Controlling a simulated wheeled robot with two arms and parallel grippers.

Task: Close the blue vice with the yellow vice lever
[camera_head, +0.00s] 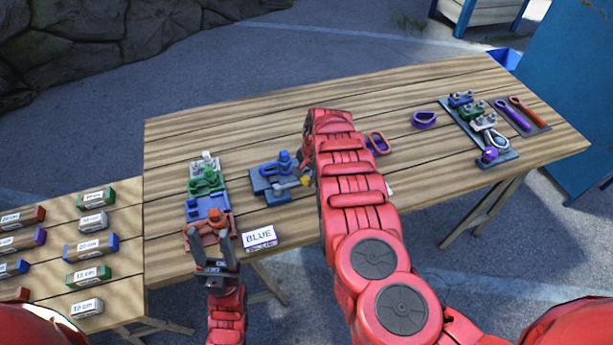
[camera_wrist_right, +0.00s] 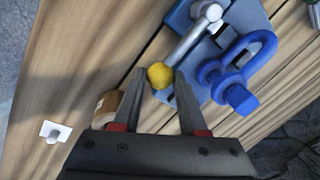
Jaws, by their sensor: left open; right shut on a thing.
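The blue vice (camera_head: 268,185) stands near the middle of the table, its dark plate and blue body also in the right wrist view (camera_wrist_right: 182,18). A grey lever rod (camera_wrist_right: 190,42) runs from it to a yellow knob (camera_wrist_right: 160,75), which also shows in the head view (camera_head: 305,181). My right gripper (camera_wrist_right: 162,84) is shut on the yellow knob, one finger on each side. A blue shackle-like piece (camera_wrist_right: 228,75) lies at the vice. My left gripper (camera_head: 214,250) is open and empty, left of the vice near the table's front edge. My right arm hides part of the table.
A stand with green, blue and red pieces (camera_head: 207,208) is left of the vice. A purple ring (camera_head: 423,119) and a rack (camera_head: 470,125) lie right. The back-left tabletop is clear.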

